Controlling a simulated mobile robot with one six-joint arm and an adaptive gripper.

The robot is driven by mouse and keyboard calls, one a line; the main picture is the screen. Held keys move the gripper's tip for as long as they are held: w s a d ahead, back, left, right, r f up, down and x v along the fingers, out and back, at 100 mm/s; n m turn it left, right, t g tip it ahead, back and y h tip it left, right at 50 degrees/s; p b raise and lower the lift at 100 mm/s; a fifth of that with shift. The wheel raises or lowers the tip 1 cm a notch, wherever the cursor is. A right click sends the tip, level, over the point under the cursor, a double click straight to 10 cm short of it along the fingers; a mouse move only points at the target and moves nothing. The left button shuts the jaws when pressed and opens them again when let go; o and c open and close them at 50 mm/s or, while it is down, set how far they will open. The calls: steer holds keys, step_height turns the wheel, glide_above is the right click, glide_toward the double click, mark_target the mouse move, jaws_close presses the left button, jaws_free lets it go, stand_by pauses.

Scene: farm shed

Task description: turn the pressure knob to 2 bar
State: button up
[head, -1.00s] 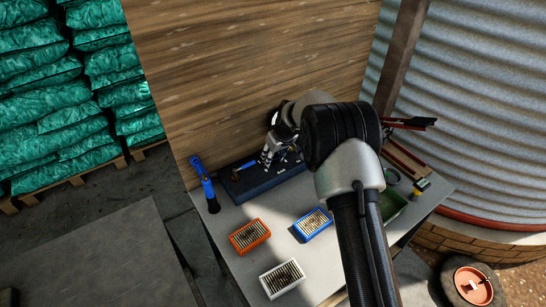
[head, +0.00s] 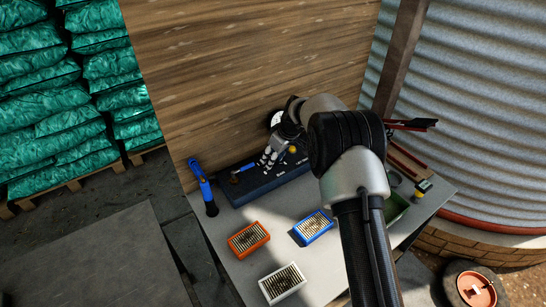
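A dark blue unit (head: 262,190) lies along the back of the table against the wooden wall. A blue lever-like part (head: 243,168) sits on its left end, and a small yellow part (head: 292,150) shows near its middle. A white round dial (head: 276,119) shows partly behind my arm. My gripper (head: 266,160) is over the unit, just right of the blue lever, fingers pointing down to its top. I cannot tell whether it touches anything or how far the fingers are apart. The pressure knob and its scale cannot be made out; my wrist hides part of the unit.
On the grey table (head: 235,268) are an orange-framed filter (head: 248,240), a blue-framed one (head: 314,226) and a white-framed one (head: 282,283). A blue-handled tool (head: 203,187) stands at the left edge. A green tray (head: 396,209) is right of my arm.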

steer(key=o, duration=1.1)
steer(key=shift+c, duration=0.2)
steer(key=v, duration=1.2)
